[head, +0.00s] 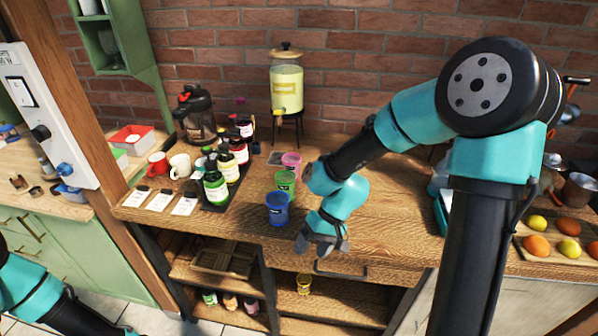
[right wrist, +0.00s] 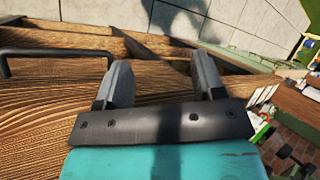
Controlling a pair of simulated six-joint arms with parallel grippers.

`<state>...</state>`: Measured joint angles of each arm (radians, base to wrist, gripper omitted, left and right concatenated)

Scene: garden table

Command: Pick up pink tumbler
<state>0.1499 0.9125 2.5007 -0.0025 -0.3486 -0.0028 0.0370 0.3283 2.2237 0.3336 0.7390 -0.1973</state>
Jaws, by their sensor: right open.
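The pink tumbler (head: 291,161) stands upright on the wooden counter in the head view, behind the green tumbler (head: 285,182) and the blue tumbler (head: 277,208). The three form a rough row running front to back. My right gripper (head: 322,250) is at the counter's front edge, to the right of and nearer than the blue tumbler. In the right wrist view its two fingers (right wrist: 163,82) are apart with nothing between them, and no tumbler shows there. My left arm shows at the lower left of the head view, but its gripper fingers are out of frame.
Bottles of syrup (head: 216,185) stand on a dark tray left of the tumblers. A drink dispenser (head: 286,85) stands behind them. Fruit lies on a board (head: 525,228) at the far right. A drawer handle (head: 340,272) juts from the counter front.

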